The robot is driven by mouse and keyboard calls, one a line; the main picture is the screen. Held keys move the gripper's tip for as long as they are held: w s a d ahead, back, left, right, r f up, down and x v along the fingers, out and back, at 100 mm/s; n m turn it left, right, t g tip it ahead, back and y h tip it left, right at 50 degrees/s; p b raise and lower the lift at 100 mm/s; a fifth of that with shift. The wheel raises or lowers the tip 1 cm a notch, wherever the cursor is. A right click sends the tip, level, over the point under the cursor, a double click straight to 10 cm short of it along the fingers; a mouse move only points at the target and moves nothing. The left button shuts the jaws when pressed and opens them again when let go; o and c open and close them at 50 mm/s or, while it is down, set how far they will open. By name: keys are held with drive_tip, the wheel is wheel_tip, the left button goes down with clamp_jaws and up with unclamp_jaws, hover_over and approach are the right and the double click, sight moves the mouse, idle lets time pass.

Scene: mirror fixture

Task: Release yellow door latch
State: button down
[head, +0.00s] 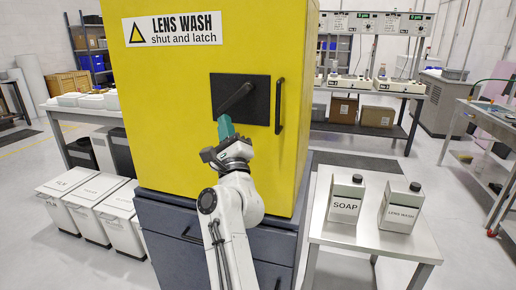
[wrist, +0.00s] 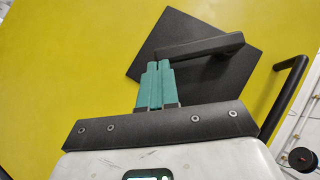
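The yellow door (head: 170,80) of the lens wash cabinet faces me, with a sign reading "LENS WASH shut and latch". A black latch lever (head: 236,98) sits on a dark square plate (head: 258,84) and slants down to the left. In the wrist view, the lever (wrist: 205,46) crosses the plate (wrist: 205,75). My gripper (head: 225,126) is at the lever's lower left end. In the wrist view, its teal fingers (wrist: 157,68) are close together, with their tips right by that end. I cannot tell whether they touch it. Nothing shows between them.
A vertical black door handle (head: 279,105) stands right of the plate; it also shows in the wrist view (wrist: 286,95). A side table (head: 370,237) at right holds a soap jug (head: 345,200) and a lens wash jug (head: 399,207). White bins (head: 95,205) stand at left.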

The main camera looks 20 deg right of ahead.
drive_tip(key=m+h+b, duration=0.1)
drive_tip(key=b, duration=0.1)
drive_tip(key=w+a+m+h+b, duration=0.1)
drive_tip(key=m+h+b, duration=0.2)
drive_tip(key=m+b, duration=0.1)
drive_tip(key=shift+w+a+r, duration=0.15)
drive_tip(key=shift+a+r, duration=0.1)
drive_tip(key=shift+a, duration=0.05)
drive_tip(key=shift+w+a+r+m+g+h+b, duration=0.3)
drive_tip(key=shift+r+m+h+b, duration=0.45)
drive_tip(key=shift+m+h+b, duration=0.7)
drive_tip(key=shift+w+a+r+m+g+h+b, duration=0.25)
drive_tip(key=shift+r+m+h+b, duration=0.5)
drive_tip(key=shift+m+h+b, duration=0.8)
drive_tip(key=shift+w+a+r+m+g+h+b, duration=0.2)
drive_tip(key=shift+a+r+m+h+b, duration=0.4)
drive_tip(key=shift+m+h+b, duration=0.85)
drive_tip(key=shift+d+r+y, duration=0.1)
drive_tip(key=shift+r+y, duration=0.1)
drive_tip(key=shift+y, duration=0.15)
drive_tip(key=shift+b, duration=0.3)
